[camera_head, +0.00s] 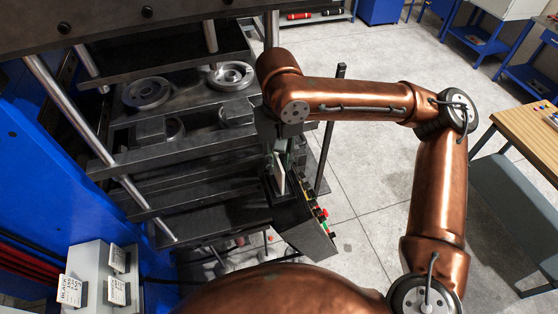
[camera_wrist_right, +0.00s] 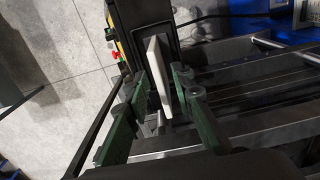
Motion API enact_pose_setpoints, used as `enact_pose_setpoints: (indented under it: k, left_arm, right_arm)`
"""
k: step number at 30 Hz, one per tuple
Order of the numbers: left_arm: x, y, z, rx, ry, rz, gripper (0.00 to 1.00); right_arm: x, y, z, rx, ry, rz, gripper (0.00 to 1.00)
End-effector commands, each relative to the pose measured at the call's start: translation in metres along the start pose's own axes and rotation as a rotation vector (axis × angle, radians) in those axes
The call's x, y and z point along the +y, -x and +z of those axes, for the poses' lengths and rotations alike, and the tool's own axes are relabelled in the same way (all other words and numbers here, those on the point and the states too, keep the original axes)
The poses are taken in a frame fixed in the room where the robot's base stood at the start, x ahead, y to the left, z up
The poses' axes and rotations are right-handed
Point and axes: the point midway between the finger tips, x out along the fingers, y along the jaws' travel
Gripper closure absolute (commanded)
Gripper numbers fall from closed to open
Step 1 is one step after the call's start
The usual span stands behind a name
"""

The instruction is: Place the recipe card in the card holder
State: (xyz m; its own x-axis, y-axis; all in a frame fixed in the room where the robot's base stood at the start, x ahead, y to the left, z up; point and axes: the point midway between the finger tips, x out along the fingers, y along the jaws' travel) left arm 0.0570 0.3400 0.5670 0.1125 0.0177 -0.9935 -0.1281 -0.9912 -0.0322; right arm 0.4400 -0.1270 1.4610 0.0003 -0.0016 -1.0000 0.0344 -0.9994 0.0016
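The recipe card (camera_head: 279,172) is a thin pale plate standing on edge at the press control box; it also shows in the right wrist view (camera_wrist_right: 159,76). My right gripper (camera_head: 282,152) is over the card, its green fingers (camera_wrist_right: 162,84) on either side with narrow gaps to it, so it looks open. A dark upright frame (camera_wrist_right: 168,24) behind the card looks like the card holder. The card's lower end lies among the fingers, and I cannot tell how deep it sits in the holder. My left gripper is not in view.
The control box (camera_head: 306,232) with red, green and yellow buttons is just below the gripper. The dark press (camera_head: 180,165) with steel columns fills the left. A grey rack (camera_head: 92,262) with several printed cards stands bottom left.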

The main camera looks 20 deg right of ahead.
Motion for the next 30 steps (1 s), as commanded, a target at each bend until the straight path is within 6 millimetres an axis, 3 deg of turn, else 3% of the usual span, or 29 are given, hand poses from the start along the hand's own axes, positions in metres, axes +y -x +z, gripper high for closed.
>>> enact_pose_setpoints:
  k: [8,21,30]
  left_arm:
    - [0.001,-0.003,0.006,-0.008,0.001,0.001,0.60]
    - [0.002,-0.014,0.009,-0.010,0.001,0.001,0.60]
    - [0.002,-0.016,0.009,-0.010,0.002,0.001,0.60]
  right_arm:
    - [0.000,0.011,-0.001,0.003,0.000,0.000,0.78]
    - [0.000,0.097,-0.001,0.003,0.000,-0.001,0.78]
    - [0.000,0.122,0.000,0.000,0.000,0.000,0.78]
